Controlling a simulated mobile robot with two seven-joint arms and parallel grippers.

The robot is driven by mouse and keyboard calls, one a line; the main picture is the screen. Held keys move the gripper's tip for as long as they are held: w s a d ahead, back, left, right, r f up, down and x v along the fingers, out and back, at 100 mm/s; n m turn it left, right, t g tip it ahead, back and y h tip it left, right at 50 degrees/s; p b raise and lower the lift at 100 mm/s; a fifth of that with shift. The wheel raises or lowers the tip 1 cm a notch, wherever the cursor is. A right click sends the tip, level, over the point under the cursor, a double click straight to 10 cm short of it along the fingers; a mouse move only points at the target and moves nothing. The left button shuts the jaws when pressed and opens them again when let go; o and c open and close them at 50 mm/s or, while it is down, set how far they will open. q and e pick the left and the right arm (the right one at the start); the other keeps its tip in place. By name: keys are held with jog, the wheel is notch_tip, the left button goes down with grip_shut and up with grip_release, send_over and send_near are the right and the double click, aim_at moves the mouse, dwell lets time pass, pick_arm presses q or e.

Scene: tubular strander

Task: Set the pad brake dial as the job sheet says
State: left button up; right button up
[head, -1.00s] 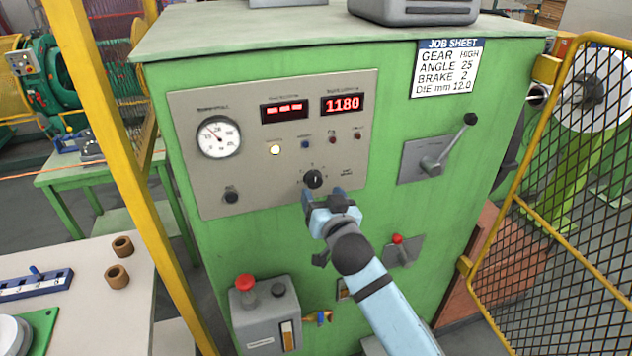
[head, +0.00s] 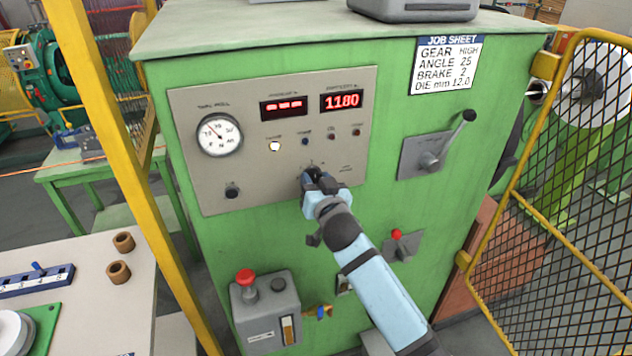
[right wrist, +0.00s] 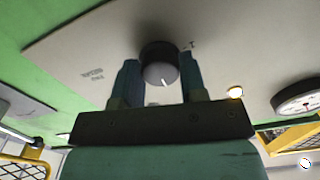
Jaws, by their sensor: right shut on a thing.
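The pad brake dial is a black knob with a grey face and a white pointer line; in the right wrist view the dial (right wrist: 160,68) sits between my fingers. My right gripper (head: 318,180) is at the lower right of the grey panel (head: 230,100), shut on the dial and hiding most of it in the head view. The right gripper (right wrist: 158,85) has one finger on each side of the knob. The job sheet (head: 445,66) on the green cabinet reads gear HIGH, angle 25, brake 2, die mm 12.0. My left gripper is not in view.
A gauge (head: 218,135) and a display reading 1180 (head: 342,101) are on the panel. A lever (head: 440,145) stands out to the right. A red-button box (head: 265,310) is low on the cabinet. A yellow mesh guard (head: 555,200) stands at right, a yellow post (head: 120,160) at left.

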jog(key=shift+n, duration=0.3)
jog(key=n+p, duration=0.1)
jog(key=n, duration=0.7)
jog(key=shift+p, duration=0.35)
jog(key=shift+n, duration=0.5)
jog(key=o, duration=0.9)
